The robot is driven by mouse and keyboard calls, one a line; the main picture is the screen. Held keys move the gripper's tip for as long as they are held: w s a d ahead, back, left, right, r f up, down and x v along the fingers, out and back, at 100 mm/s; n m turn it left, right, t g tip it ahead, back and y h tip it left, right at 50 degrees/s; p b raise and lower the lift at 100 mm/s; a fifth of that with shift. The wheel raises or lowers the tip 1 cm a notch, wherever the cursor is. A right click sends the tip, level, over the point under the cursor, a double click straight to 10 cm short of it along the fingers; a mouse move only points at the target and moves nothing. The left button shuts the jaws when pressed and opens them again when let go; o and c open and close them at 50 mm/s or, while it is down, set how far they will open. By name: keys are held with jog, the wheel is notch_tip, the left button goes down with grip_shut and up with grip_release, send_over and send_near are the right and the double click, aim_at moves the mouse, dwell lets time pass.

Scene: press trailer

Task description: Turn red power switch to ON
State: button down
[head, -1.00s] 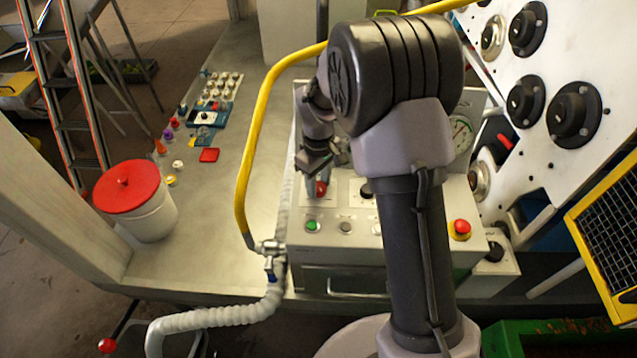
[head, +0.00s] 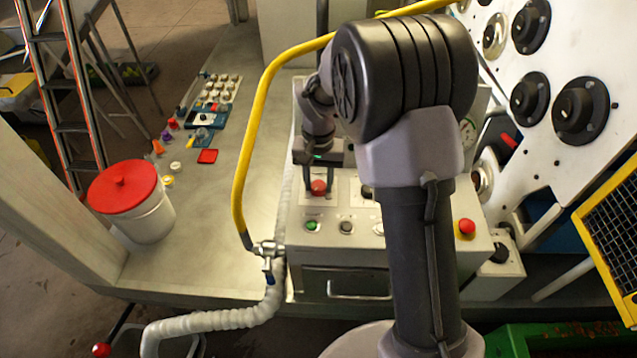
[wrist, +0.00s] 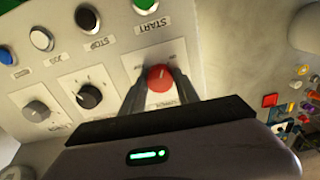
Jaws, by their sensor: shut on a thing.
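The red power switch (head: 318,187) is a round red knob on a light plate at the left of the sloped control panel (head: 300,240). In the wrist view the red knob (wrist: 161,78) sits between my two dark fingers, with a pale pointer mark on its face. My gripper (head: 318,188) reaches down from above and is shut on the knob, one finger on each side.
Below the switch are a green start button (head: 311,226) and a black stop button (head: 346,227). A red emergency button on yellow (head: 466,227) stands at the panel's right. A yellow hose (head: 255,130) arches left of my arm. A red-lidded bucket (head: 123,187) stands on the bench.

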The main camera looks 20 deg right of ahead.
aim_at(319, 186)
jog(key=shift+m+b, duration=0.55)
jog(key=shift+m, duration=1.35)
jog(key=c, duration=0.9)
grip_release()
notch_tip(319, 186, up, 18)
jog(key=p, duration=0.4)
jog(key=shift+f, duration=0.25)
jog(key=shift+s, duration=0.1)
